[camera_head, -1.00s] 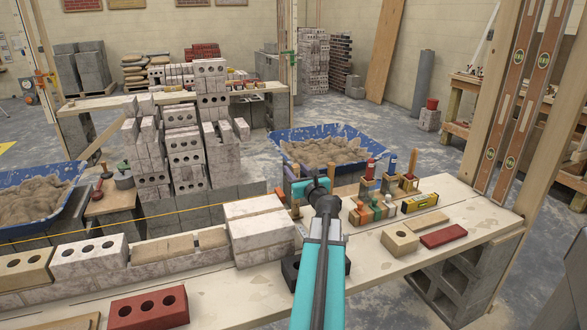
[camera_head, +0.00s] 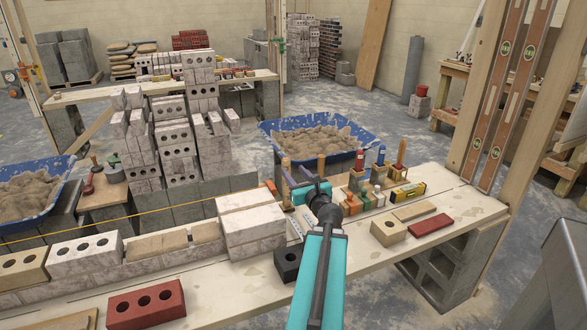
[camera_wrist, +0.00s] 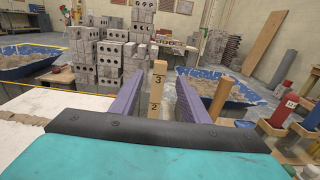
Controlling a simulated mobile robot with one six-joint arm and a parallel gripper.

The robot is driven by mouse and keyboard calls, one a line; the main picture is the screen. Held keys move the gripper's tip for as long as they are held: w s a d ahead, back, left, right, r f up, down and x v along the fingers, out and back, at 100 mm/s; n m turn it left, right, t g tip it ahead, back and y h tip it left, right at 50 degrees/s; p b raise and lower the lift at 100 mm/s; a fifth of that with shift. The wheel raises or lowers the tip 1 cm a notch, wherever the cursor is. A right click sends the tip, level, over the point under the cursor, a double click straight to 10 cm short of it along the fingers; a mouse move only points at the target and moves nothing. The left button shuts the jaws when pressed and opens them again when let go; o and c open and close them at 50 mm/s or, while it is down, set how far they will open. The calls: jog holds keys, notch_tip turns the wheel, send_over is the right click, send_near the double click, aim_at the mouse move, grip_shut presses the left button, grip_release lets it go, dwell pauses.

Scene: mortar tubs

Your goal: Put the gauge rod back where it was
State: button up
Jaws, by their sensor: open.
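The gauge rod (camera_wrist: 157,90) is a pale wooden stick marked 2 and 3. In the wrist view it stands upright between the two purple fingers of my gripper (camera_wrist: 161,78), with a visible gap on each side. Its lower end is hidden behind the dark gripper body. In the head view my gripper (camera_head: 299,180) is open at the back edge of the plank bench, right of the white brick stack. An upright wooden stick (camera_head: 286,166) beside the fingers there looks like the same rod. Whether it sits in a holder is hidden.
Another wooden stick (camera_wrist: 219,101) stands just right of my fingers. White bricks (camera_head: 250,225) stand close on the left. A blue mortar tub (camera_head: 348,160) is behind.

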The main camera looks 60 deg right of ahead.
jog(key=shift+s+a+r+p, duration=0.1)
jog(key=shift+s+a+p, duration=0.3)
jog(key=shift+p, duration=0.4)
